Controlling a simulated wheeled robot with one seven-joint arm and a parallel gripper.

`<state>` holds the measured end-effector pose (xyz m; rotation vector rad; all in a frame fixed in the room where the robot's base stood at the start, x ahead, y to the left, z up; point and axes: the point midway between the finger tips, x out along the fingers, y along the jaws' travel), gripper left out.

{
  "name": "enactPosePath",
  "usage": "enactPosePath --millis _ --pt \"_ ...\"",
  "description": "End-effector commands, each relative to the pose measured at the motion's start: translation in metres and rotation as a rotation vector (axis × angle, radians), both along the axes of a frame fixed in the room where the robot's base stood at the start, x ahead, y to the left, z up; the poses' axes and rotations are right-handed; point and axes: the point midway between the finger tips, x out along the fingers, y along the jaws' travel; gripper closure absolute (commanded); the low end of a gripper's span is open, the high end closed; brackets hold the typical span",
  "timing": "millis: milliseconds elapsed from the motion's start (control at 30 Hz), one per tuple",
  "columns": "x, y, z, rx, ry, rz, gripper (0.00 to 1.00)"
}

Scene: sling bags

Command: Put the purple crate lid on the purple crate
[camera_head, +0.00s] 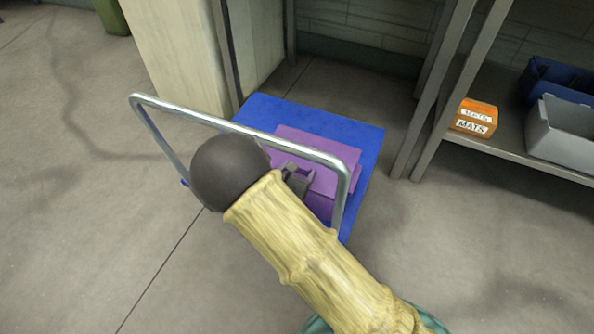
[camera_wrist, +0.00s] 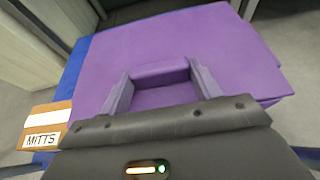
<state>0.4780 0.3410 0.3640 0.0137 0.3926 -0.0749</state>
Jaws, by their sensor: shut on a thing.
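The purple crate lid (camera_head: 317,153) is a flat purple panel over the blue cart; it fills much of the wrist view (camera_wrist: 225,45). My gripper (camera_wrist: 160,82) is shut on the lid's raised purple grip, one finger on each side. In the head view my gripper (camera_head: 300,180) is partly hidden behind my arm. The purple crate (camera_head: 321,205) shows as a darker purple part below the lid's near edge, mostly covered. I cannot tell whether the lid rests on the crate or hangs just above it.
The blue cart (camera_head: 361,137) has a metal push handle (camera_head: 240,130) arching close to my arm. A box marked MITTS (camera_wrist: 45,130) is left of the lid. At right, a shelf (camera_head: 510,155) holds an orange MATS box (camera_head: 475,117) and a grey bin (camera_head: 560,135).

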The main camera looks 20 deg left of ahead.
Motion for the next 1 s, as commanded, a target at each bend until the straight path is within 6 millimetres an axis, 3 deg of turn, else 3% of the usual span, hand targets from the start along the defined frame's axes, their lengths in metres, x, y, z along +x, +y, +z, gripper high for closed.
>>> enactPosePath --millis 133,167,267,667,1000 --pt "0.000 0.000 -0.002 0.000 -0.001 0.000 0.63" --pt "0.000 0.000 -0.001 0.001 -0.001 0.000 0.31" --pt "0.001 0.000 -0.001 0.000 -0.001 -0.001 0.11" --pt "-0.006 0.002 0.001 0.000 0.001 0.002 0.11" --pt "-0.056 0.006 0.026 -0.001 0.002 0.006 0.11"
